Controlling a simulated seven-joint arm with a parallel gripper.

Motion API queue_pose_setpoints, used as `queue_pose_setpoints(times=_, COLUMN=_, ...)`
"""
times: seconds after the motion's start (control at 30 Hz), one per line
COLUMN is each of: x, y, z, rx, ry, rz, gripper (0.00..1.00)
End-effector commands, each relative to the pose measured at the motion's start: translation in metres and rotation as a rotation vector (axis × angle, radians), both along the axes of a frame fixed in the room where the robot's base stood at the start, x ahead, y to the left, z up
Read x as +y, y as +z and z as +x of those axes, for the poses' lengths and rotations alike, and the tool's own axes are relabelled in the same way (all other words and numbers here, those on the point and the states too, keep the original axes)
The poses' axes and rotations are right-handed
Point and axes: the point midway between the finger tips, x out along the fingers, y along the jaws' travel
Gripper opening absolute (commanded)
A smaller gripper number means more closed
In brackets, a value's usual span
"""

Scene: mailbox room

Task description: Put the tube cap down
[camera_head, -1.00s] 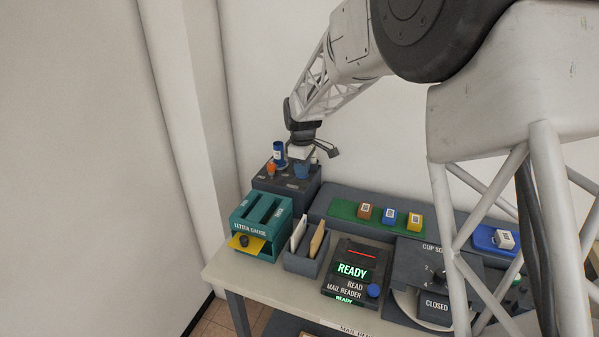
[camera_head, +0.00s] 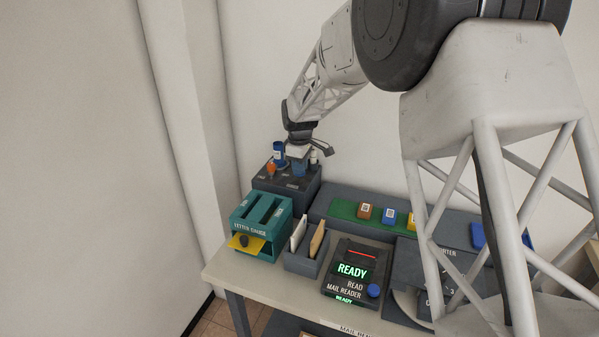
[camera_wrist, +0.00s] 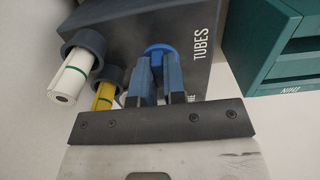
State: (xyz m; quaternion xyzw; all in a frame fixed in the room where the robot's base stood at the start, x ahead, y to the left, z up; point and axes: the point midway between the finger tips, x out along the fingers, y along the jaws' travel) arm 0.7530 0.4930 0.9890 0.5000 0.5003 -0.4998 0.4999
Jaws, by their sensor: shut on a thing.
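The blue tube cap (camera_wrist: 158,49) shows between my gripper's fingertips in the wrist view, partly hidden by the fingers. My gripper (camera_wrist: 157,75) is shut on it. The cap is close to the dark tube block (camera_wrist: 130,18) marked TUBES; I cannot tell whether it touches the block. The cap is not clear there.
A white roll (camera_wrist: 77,75) and a yellow roll (camera_wrist: 104,96) stick out of dark round holders beside my fingers. A blue tube (camera_head: 278,152) and an orange piece (camera_head: 271,168) stand left of my gripper. The teal letter gauge (camera_head: 262,225) is in front.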

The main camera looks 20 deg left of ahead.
Motion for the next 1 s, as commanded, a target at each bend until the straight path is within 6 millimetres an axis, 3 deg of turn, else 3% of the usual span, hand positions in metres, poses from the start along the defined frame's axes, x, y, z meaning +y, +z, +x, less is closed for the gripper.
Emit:
queue_pose_setpoints(times=0.2, x=0.0, y=-0.019, z=0.0, rx=0.0, ry=0.0, rz=0.0, gripper=0.0)
queue_pose_setpoints(times=0.67, x=0.0, y=-0.023, z=0.0, rx=0.0, ry=0.0, rz=0.0, gripper=0.0)
queue_pose_setpoints(times=0.7, x=0.0, y=-0.023, z=0.0, rx=0.0, ry=0.0, rz=0.0, gripper=0.16)
queue_pose_setpoints(times=0.83, x=0.0, y=-0.023, z=0.0, rx=0.0, ry=0.0, rz=0.0, gripper=0.36)
queue_pose_setpoints(times=1.0, x=0.0, y=-0.023, z=0.0, rx=0.0, ry=0.0, rz=0.0, gripper=0.37)
